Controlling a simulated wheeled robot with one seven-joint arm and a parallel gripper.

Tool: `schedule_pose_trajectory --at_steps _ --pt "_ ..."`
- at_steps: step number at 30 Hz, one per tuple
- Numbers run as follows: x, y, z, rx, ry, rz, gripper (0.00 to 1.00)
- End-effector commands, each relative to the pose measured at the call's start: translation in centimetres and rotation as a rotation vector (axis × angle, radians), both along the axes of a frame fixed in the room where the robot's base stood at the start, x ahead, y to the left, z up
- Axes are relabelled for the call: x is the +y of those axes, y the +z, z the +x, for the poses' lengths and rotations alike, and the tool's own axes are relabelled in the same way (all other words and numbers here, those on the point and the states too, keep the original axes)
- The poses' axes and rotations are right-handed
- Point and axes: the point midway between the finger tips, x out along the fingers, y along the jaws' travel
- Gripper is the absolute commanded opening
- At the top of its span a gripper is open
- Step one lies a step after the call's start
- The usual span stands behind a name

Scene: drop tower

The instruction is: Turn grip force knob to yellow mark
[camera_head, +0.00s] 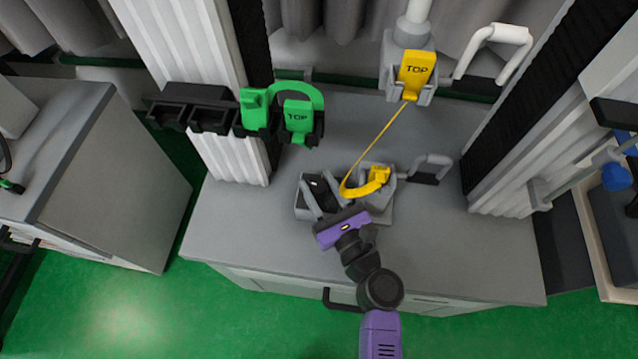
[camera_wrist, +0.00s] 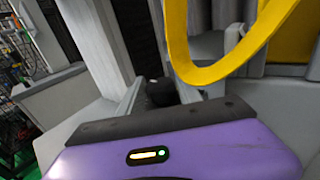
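My gripper (camera_head: 318,186) is over the left part of a grey unit on the bench in the head view. Its two grey fingers stand apart, on either side of a black block (camera_head: 321,192). In the wrist view my gripper (camera_wrist: 163,88) has a dark rounded piece (camera_wrist: 160,93) beyond and between its fingers. It may be the grip force knob, but I cannot tell. Contact between fingers and this piece cannot be made out. No yellow mark on a knob can be read in either view.
A yellow curved part (camera_head: 364,188) sits on the unit just right of my gripper; its band (camera_wrist: 222,72) looms close in the wrist view. A thin yellow strap (camera_head: 375,143) rises to a yellow TOP piece (camera_head: 416,70). Green parts (camera_head: 298,115) hang left. The bench front (camera_head: 240,240) is clear.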

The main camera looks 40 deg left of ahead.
Motion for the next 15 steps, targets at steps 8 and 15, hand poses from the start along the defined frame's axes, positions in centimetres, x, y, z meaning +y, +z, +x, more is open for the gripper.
schedule_pose_trajectory --at_steps 8,15 --pt "-0.03 -0.01 -0.01 0.000 0.000 0.000 0.00" --pt "-0.02 -0.18 -0.14 0.000 -0.037 -0.001 0.00"
